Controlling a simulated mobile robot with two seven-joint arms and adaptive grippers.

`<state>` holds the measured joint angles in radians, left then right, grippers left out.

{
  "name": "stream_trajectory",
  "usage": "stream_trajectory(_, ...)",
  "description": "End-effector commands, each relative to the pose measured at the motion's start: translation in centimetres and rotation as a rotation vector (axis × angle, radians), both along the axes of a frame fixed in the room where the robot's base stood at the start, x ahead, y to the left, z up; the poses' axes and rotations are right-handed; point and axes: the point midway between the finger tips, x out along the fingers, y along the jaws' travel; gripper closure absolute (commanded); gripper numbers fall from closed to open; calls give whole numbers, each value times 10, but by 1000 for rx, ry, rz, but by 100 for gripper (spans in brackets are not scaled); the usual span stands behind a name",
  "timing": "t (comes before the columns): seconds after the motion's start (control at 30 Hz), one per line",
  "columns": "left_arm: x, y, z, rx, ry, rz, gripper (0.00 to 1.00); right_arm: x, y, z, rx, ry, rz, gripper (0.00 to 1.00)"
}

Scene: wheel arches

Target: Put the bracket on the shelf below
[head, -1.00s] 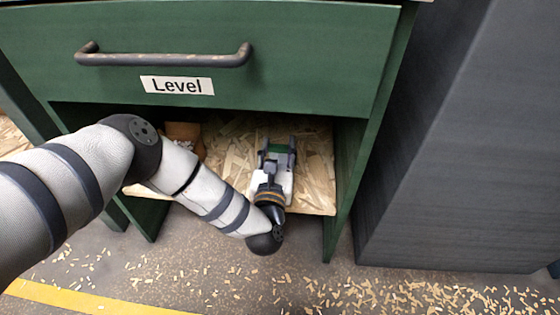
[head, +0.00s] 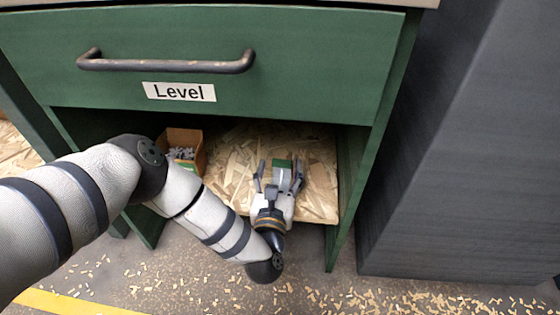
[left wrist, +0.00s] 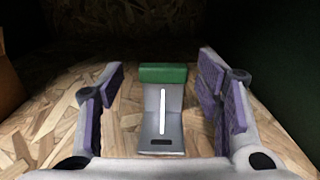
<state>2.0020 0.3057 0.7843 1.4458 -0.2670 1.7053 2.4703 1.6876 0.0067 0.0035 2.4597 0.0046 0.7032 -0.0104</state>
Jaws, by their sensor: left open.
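The bracket (left wrist: 162,115) is a grey metal piece with a slot and a green end, and it rests on the chipboard shelf (head: 318,193) under the drawer. In the head view the bracket (head: 282,171) shows between the fingers of my left gripper (head: 279,176). In the left wrist view my left gripper (left wrist: 162,100) is open, its purple-padded fingers on either side of the bracket with gaps to both sides. My right gripper is not in view.
A cardboard box (head: 190,146) of small grey parts stands on the shelf to the left. The green drawer (head: 300,85) labelled Level is above, and a green side panel (head: 350,185) bounds the shelf at right. Wood chips litter the floor.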

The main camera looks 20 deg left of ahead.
Motion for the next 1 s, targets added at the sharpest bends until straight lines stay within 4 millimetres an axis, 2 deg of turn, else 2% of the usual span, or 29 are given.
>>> stream_trajectory(0.03,-14,-5,5,-2,0,-3,40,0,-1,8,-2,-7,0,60)
stream_trajectory(0.2,-59,-17,5,-1,0,-1,40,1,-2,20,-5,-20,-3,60)
stream_trajectory(0.33,-82,-24,4,0,-2,-1,40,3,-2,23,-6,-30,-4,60)
stream_trajectory(0.5,-93,-27,2,0,-3,0,40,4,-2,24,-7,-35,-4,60)
stream_trajectory(0.87,-93,-27,1,1,-2,0,40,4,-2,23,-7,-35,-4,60)
stream_trajectory(0.93,-96,-28,-6,24,31,-10,40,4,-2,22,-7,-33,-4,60)
stream_trajectory(0.97,-101,-30,-15,54,70,-24,40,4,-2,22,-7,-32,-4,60)
stream_trajectory(1.0,-111,-33,-34,120,155,-55,40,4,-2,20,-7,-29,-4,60)
